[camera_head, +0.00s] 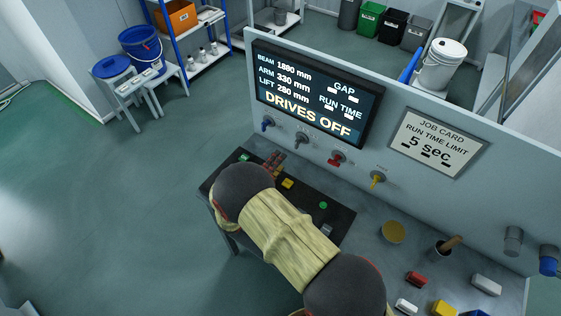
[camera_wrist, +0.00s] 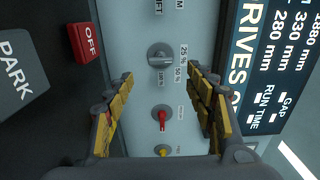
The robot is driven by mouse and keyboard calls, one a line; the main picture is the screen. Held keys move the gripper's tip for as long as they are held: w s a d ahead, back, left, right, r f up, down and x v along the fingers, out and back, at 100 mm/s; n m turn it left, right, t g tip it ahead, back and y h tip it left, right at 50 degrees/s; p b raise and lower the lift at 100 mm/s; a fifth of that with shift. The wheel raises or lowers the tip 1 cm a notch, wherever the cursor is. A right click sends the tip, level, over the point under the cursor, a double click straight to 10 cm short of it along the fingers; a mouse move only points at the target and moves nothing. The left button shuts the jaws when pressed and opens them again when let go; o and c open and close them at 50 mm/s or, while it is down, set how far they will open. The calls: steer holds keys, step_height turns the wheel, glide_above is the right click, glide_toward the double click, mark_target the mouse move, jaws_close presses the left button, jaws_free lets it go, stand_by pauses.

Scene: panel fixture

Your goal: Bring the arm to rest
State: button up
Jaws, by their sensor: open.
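My gripper (camera_wrist: 162,76) is open and empty in the wrist view, its yellow-padded fingers on both sides of a grey rotary knob (camera_wrist: 160,56) on the upright panel. I cannot tell how far the fingertips are from the panel. My arm (camera_head: 290,235) reaches over the dark console top in the head view, and the gripper is mostly hidden beyond it. The display (camera_head: 316,96) reads BEAM 1880 mm, ARM 330 mm, LIFT 280 mm and DRIVES OFF. A red OFF button (camera_wrist: 86,42) and a grey PARK button (camera_wrist: 20,72) show in the wrist view.
Blue (camera_head: 267,124), red (camera_head: 337,158) and yellow (camera_head: 377,179) knobs flank the grey one along the panel. A job card (camera_head: 436,142) gives a 5 sec run time limit. A yellow bowl (camera_head: 393,232) and small blocks lie right of the arm. Open floor lies left.

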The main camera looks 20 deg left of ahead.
stand_by(0.4)
steer(key=w+d+r+m+g+h, duration=0.3)
steer(key=d+r+m+g+h, duration=0.2)
steer(key=d+r+m, duration=0.6)
steer(key=s+d+r+m+g+b, duration=0.1)
steer(key=s+d+r+m+g, duration=0.25)
steer(key=d+m, duration=0.4)
steer(key=s+d+r+m+g+b, duration=0.1)
steer(key=s+d+r+m+g, duration=0.3)
steer(key=d, duration=0.6)
steer(key=s+d+r+m+g+y+b, duration=0.1)
steer(key=s+d+r+m+g+y, duration=0.35)
steer(key=s+d+m, duration=0.65)
steer(key=s+a+r+m+t+y, duration=0.1)
steer(key=s+r+m+t+y, duration=0.1)
steer(key=s+m, duration=0.4)
steer(key=s+a+r+m+t+y+b, duration=0.1)
steer(key=s+a+r+m+t+y, duration=0.1)
steer(key=s+m, duration=0.4)
step_height(320, 180, up, 2)
steer(key=m+t+y, duration=0.1)
steer(key=m+y, duration=0.1)
steer(key=m, duration=0.3)
steer(key=shift+s+t, duration=0.3)
